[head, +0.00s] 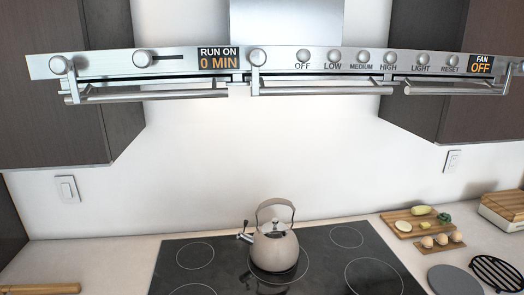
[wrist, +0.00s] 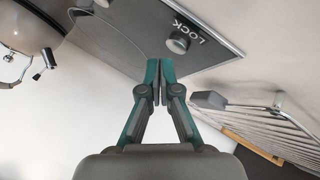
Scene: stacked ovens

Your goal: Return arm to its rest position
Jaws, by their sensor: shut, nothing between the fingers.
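My gripper (wrist: 160,68) shows in the wrist view, with its two teal fingertips together and nothing between them. The fingertips point toward the edge of a grey panel (wrist: 213,62) with a round knob (wrist: 179,42) marked LOCK. I cannot tell whether they touch it. My arm and gripper are not in the head view.
A kettle (head: 273,250) stands on the black cooktop (head: 205,250); part of a kettle (wrist: 25,28) also shows in the wrist view. The range hood (head: 110,64) hangs above. A wire rack (wrist: 265,115) is right of my gripper. A board (head: 400,218) with food lies right of the cooktop.

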